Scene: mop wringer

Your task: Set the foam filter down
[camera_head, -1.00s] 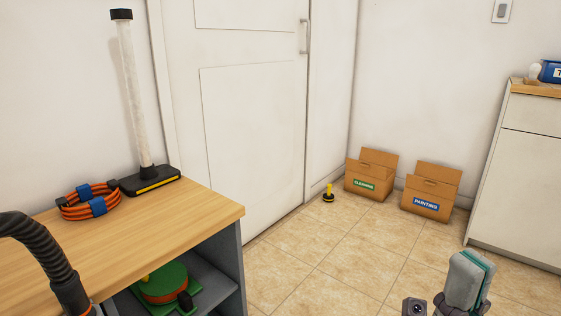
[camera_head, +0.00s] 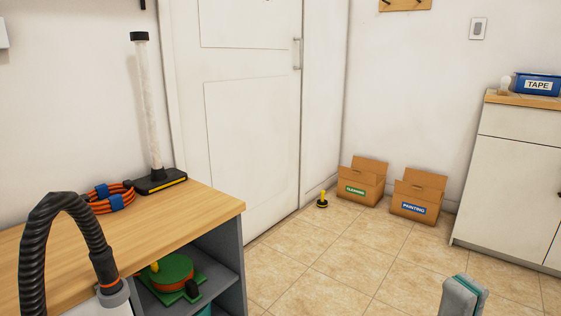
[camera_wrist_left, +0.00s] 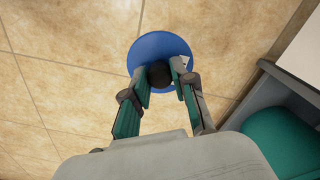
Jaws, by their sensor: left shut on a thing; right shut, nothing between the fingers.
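In the left wrist view, the foam filter (camera_wrist_left: 150,45) appears as a blue disc with a black knob (camera_wrist_left: 159,74) in its middle. My left gripper (camera_wrist_left: 163,80) is shut on the knob and holds the filter over the tiled floor. How high it hangs above the floor I cannot tell. The left gripper and the filter are not in the head view. My right gripper (camera_head: 465,292) is shut and empty at the bottom right of the head view.
A black hose (camera_head: 62,207) arches in front. Two cardboard boxes (camera_head: 362,184) (camera_head: 418,196) stand by the wall. The middle floor is clear.

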